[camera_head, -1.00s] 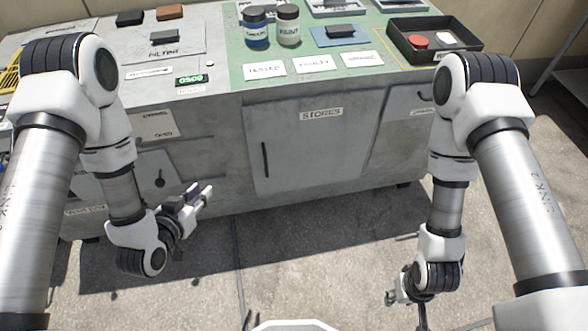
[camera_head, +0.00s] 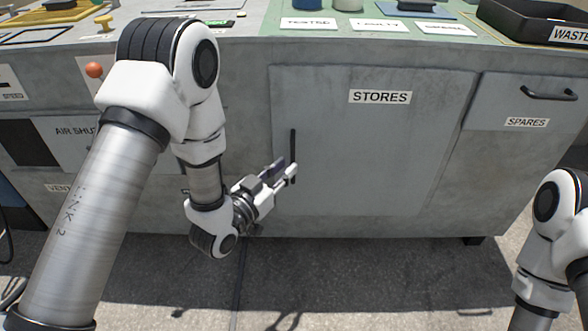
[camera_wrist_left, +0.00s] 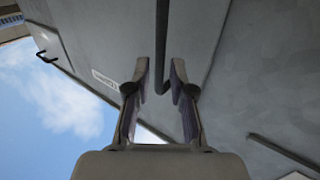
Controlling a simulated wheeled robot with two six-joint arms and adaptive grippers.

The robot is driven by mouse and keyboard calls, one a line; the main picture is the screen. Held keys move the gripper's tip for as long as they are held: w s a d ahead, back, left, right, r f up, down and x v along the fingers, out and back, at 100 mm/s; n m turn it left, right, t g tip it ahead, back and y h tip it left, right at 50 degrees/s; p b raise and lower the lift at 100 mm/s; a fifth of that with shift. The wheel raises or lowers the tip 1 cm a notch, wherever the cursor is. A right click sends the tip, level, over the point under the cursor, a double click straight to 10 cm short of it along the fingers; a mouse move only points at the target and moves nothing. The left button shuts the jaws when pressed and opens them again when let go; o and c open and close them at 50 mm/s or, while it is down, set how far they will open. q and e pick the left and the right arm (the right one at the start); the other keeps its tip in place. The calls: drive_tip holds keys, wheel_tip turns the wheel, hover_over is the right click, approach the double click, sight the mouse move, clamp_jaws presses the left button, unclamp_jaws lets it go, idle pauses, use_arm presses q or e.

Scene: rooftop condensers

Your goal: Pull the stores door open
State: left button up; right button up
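The stores door (camera_head: 375,150) is a flat grey panel in the front of the cabinet, and it is shut. It carries a STORES label (camera_head: 380,97) and a dark vertical bar handle (camera_head: 293,150) near its left edge. My left gripper (camera_head: 283,170) is at the handle's lower part, pointing toward the door. In the left wrist view its two fingers (camera_wrist_left: 160,80) are apart, and the lower end of the handle (camera_wrist_left: 161,45) shows between the fingertips. I cannot tell whether they touch it. My right gripper is out of view.
The grey cabinet's green top (camera_head: 450,40) holds cards, jars and a black waste tray (camera_head: 535,22). A spares drawer (camera_head: 527,105) with a dark handle is to the right of the door. The concrete floor (camera_head: 400,270) in front is clear.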

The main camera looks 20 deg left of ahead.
sight(293, 180)
use_arm(q)
drive_tip(key=b+x, duration=0.1)
drive_tip(key=x, duration=0.3)
drive_tip(key=shift+c, duration=0.4)
clamp_jaws()
drive_tip(key=shift+s, duration=0.1)
